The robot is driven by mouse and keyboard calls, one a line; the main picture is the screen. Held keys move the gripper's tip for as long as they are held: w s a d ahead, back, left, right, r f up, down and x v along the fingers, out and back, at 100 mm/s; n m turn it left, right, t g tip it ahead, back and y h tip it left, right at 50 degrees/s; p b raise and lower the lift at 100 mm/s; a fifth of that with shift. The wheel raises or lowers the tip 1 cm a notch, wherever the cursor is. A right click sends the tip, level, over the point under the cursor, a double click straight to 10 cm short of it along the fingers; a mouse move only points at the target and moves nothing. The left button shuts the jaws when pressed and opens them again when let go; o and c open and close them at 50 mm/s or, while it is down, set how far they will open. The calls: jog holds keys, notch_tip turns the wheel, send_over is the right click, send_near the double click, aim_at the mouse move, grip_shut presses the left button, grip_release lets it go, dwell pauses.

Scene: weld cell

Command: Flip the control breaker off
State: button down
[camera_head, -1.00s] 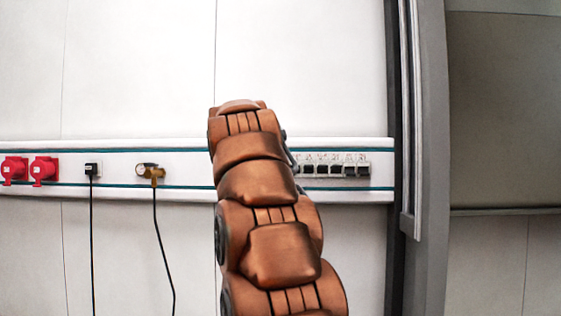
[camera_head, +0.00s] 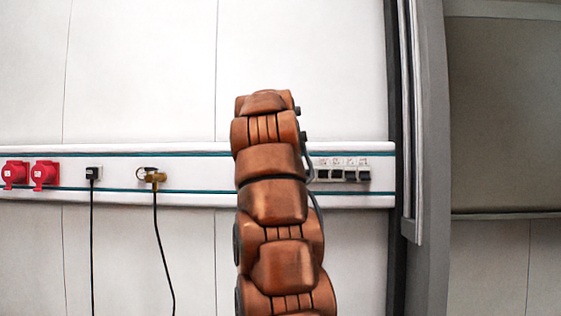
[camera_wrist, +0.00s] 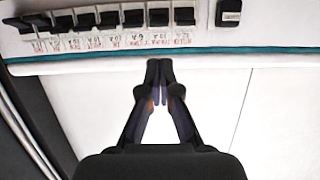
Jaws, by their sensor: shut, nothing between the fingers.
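A row of black breakers (camera_head: 337,175) sits on the white wall rail, its left part hidden behind my arm. In the wrist view the breakers (camera_wrist: 110,20) line the top, with small labels below them in blurred, upside-down print. I cannot tell from the labels which one is the control breaker, nor the lever positions. My gripper (camera_wrist: 160,75) is shut and empty. Its tips appear just below the rail's teal stripe in the wrist view, below the right part of the row. Contact is not visible. In the head view my arm hides the gripper.
A separate black socket or switch (camera_wrist: 228,12) is beside the row in the wrist view. Left along the rail are a brass fitting with a cable (camera_head: 153,176), a black plug (camera_head: 93,173) and red sockets (camera_head: 44,174). A dark grey post (camera_head: 425,150) stands at right.

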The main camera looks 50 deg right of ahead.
jog(key=p+x, duration=0.2)
jog(key=x, duration=0.8)
jog(key=shift+p, duration=0.4)
jog(key=shift+s+a+f+t+h+b, duration=0.15)
jog(key=shift+f+t+h+b, duration=0.3)
jog(key=shift+b, duration=1.55)
jog(key=shift+s+a+f+t+h+b, duration=0.15)
jog(key=shift+f+t+h+b, duration=0.35)
jog(key=shift+b, duration=1.5)
jog(key=h+b, duration=0.1)
jog(key=b, duration=0.2)
jog(key=shift+a+t+b, duration=0.15)
jog(key=shift+t+b, duration=0.15)
jog(key=shift+t, duration=0.05)
jog(key=shift+s+f+h+b, duration=0.1)
jog(key=shift+h+b, duration=0.15)
jog(key=shift+b, duration=0.2)
jog(key=t+h+b, duration=0.1)
jog(key=b, duration=0.2)
jog(key=shift+f, duration=0.35)
jog(key=h+b, duration=0.1)
jog(key=b, duration=0.1)
jog(key=t+b, duration=0.1)
jog(key=b, duration=0.1)
jog(key=shift+s+a+f+h, duration=0.15)
jog(key=shift+f+h, duration=0.1)
jog(key=shift+h, duration=0.15)
